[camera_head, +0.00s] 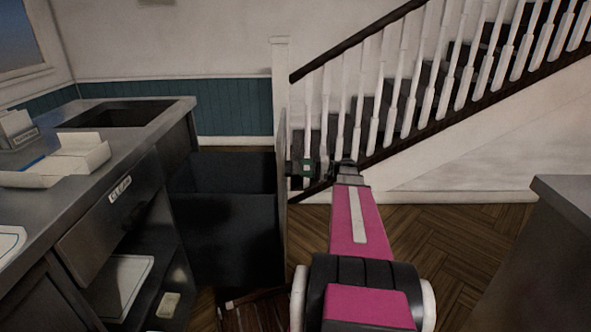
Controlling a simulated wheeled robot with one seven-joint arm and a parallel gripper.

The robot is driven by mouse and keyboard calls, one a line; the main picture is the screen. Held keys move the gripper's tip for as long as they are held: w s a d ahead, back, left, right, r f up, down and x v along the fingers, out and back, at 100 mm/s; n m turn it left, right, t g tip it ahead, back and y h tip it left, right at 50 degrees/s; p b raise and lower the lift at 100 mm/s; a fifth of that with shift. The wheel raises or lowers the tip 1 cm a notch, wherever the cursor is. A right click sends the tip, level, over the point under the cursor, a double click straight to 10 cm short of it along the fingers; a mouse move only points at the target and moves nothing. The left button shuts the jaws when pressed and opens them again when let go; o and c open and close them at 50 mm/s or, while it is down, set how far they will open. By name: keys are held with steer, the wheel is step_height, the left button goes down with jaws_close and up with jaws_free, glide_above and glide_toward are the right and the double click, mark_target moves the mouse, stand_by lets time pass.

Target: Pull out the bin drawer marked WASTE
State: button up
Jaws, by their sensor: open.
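A dark bin drawer (225,225) stands pulled out from the counter on the left, with its bin showing between the counter and the drawer front. The drawer front (282,180) is seen almost edge-on, so any marking on its outer face is hidden and I cannot read WASTE. My gripper (294,168) is at the outer side of this front, near its upper part, pointing left. It is open. I cannot tell whether the fingers touch the front or a handle.
A steel counter (150,125) with a dark opening (115,113) runs along the left. A closed drawer (110,215) there has a label that seems to read CLEAN. Paper trays (70,160) lie on top. A staircase (400,110) stands behind; another counter (565,190) is at right. Wooden floor (440,250) is clear between.

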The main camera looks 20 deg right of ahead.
steer(key=v, duration=0.5)
steer(key=shift+d, duration=0.1)
stand_by(0.4)
